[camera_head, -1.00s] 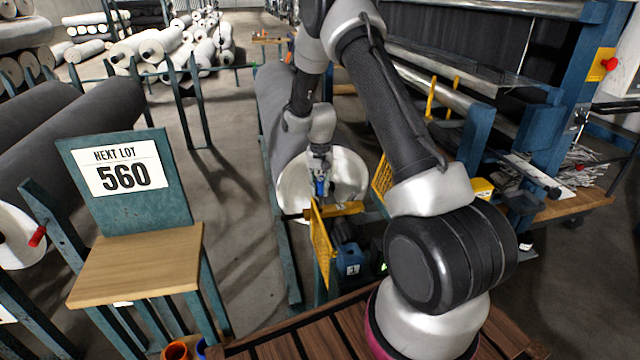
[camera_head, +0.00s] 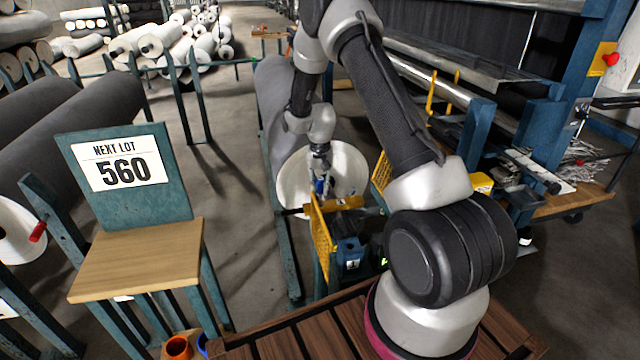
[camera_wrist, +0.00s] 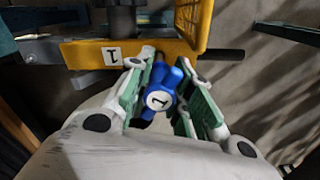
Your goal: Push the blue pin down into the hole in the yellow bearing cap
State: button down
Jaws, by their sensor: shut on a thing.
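The blue pin (camera_wrist: 162,97), with a white round label marked 1, is between the green-padded fingers of my gripper (camera_wrist: 160,103) in the wrist view. My gripper is shut on it. In the head view the pin (camera_head: 319,186) shows as a small blue patch under my gripper (camera_head: 320,176), by the white roll end. The yellow bearing cap (camera_wrist: 145,51), with a plate marked 1, lies just beyond the pin in the wrist view. It also shows in the head view (camera_head: 347,203). The hole and the pin's lower end are hidden, so I cannot tell whether the pin is in it.
A yellow mesh guard (camera_wrist: 193,22) rises beside the cap. A dark rod sticks out to its right. A blue box (camera_head: 349,253) marked 1 stands below the cap. A grey roll (camera_head: 272,100) lies behind my gripper. The sign stand (camera_head: 125,172) is at the left.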

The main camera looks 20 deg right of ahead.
aim_at(320, 192)
jog(key=shift+f, duration=2.15)
jog(key=c, duration=1.2)
grip_release()
notch_tip(320, 192, up, 12)
